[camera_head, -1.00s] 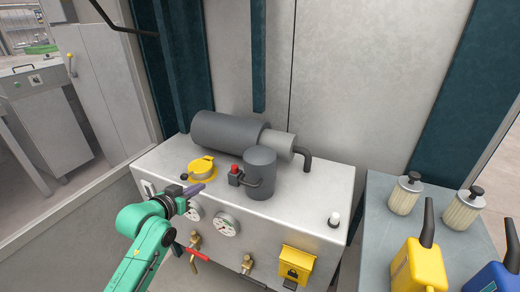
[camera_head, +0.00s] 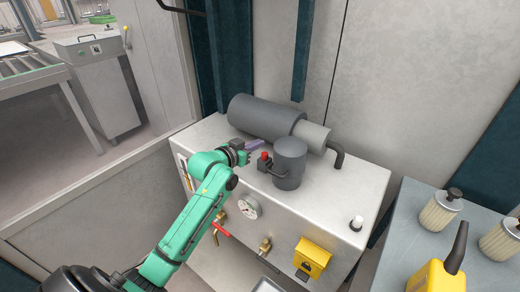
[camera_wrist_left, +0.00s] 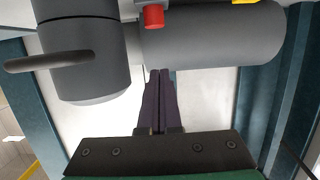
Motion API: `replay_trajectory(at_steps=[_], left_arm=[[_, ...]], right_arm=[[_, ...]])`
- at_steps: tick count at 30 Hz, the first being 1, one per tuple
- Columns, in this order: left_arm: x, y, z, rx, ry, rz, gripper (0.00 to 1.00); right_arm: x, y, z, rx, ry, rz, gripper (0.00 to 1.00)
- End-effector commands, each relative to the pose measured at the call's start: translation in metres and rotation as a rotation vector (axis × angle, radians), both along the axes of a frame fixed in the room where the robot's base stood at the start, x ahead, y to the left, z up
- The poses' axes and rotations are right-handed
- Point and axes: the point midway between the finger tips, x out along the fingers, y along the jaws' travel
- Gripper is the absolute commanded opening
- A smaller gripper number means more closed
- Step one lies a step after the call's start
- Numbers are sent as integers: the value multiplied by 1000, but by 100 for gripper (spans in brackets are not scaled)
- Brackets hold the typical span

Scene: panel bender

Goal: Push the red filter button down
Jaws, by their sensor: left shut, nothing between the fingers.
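The red filter button (camera_head: 264,155) sits on a small dark block beside the upright dark grey filter cylinder (camera_head: 290,163), on top of the metal tank. My left gripper (camera_head: 257,145) is shut and empty, its purple-grey fingers just left of and slightly behind the button in the head view. In the left wrist view the shut fingertips (camera_wrist_left: 160,75) point toward the red button (camera_wrist_left: 153,16), with a visible gap between them. The button looks raised. My right gripper is not in view.
A horizontal grey cylinder (camera_head: 265,117) lies behind the button along the back panel. A side table with filters (camera_head: 441,209) and a yellow can (camera_head: 440,277) stands right.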

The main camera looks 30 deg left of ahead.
Motion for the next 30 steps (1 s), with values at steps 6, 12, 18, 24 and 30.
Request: replay_trajectory(at_steps=[6, 12, 18, 24, 30], left_arm=[[18, -3, -28, -1, 4, 1, 0], [18, -2, -44, 0, 0, 1, 0], [18, -2, -45, 0, -1, 1, 0], [18, -2, -60, 1, 2, 1, 0], [18, -3, -68, 0, 1, 0, 0]], right_arm=[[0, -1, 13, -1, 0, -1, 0], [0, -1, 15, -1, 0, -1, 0], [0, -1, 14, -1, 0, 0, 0], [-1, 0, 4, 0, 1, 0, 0], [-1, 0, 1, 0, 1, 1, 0]])
